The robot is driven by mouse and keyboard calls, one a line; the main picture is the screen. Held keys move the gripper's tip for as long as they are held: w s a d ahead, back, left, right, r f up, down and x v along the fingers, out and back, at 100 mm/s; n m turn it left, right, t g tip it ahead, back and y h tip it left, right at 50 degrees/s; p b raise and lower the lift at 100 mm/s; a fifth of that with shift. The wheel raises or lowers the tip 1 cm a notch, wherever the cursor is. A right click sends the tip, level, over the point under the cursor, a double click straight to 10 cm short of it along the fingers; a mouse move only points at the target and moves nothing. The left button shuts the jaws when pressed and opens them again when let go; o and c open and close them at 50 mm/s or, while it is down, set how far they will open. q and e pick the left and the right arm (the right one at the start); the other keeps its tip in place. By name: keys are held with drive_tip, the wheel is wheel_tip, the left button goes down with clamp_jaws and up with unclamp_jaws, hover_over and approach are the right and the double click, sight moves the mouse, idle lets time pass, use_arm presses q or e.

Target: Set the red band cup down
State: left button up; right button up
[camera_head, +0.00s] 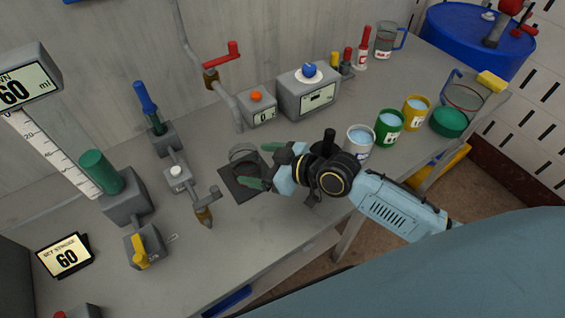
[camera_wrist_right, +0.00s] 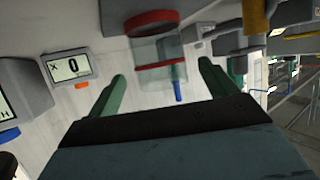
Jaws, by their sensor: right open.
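The red band cup (camera_wrist_right: 160,72) is clear, and its red band (camera_wrist_right: 153,22) shows plainly in the right wrist view. In the head view a clear cup (camera_head: 241,152) stands at the back of a dark square plate (camera_head: 234,190) on the bench; its band is hard to make out there. My right gripper (camera_head: 261,166) is open, with its green fingers at the near right side of the cup. In the right wrist view the cup sits ahead, between the lines of the two fingertips (camera_wrist_right: 163,72), apparently clear of both. My left gripper is out of view.
A box with an orange button (camera_head: 258,108) and a grey scale (camera_head: 306,95) stand behind. White (camera_head: 358,142), green (camera_head: 388,128) and yellow (camera_head: 415,112) cups stand to the right. Valves and pipes, including a green-capped one (camera_head: 101,172), stand left.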

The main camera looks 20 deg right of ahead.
drive_tip(key=v, duration=0.8)
